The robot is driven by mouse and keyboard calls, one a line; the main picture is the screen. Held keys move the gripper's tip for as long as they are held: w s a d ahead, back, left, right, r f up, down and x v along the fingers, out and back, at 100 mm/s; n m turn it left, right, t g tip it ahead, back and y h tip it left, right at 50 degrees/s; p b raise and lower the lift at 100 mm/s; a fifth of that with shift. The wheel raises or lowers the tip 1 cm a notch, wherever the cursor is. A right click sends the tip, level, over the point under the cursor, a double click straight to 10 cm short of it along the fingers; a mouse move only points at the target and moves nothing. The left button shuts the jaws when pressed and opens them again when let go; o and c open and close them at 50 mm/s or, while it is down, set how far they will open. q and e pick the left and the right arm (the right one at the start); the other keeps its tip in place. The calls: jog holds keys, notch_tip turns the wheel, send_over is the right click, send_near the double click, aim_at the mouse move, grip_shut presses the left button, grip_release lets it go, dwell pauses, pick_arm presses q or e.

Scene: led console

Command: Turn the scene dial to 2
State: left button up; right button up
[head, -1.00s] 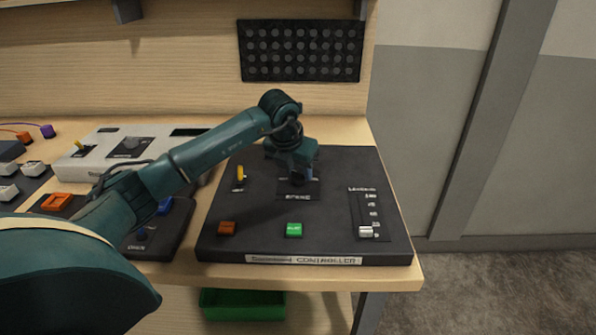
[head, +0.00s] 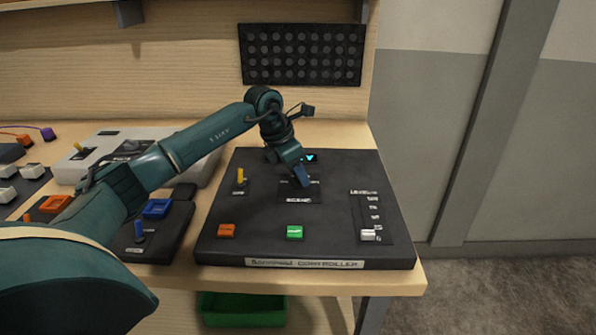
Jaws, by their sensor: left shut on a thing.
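The black controller console (head: 330,215) lies on the wooden bench. Its scene dial, above the "SCENE" label (head: 298,199) in the middle of the panel, is mostly hidden by my left gripper (head: 301,180). The gripper points down at the dial, with its fingers shut on it. The dial's pointer and its numbers cannot be read. A small lit cyan mark (head: 311,157) shows just behind the gripper. My right gripper is not in view.
The console also has a yellow toggle (head: 240,175), an orange button (head: 227,230), a green button (head: 294,232) and a white slider (head: 368,235). A dark LED panel (head: 302,55) is on the back wall. Other control boxes stand at left.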

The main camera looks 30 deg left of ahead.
pick_arm(q)
jog(key=shift+r, duration=0.1)
dwell(0.3)
jog(key=o, duration=1)
jog(key=b+v, duration=0.1)
jog(key=v, duration=1.2)
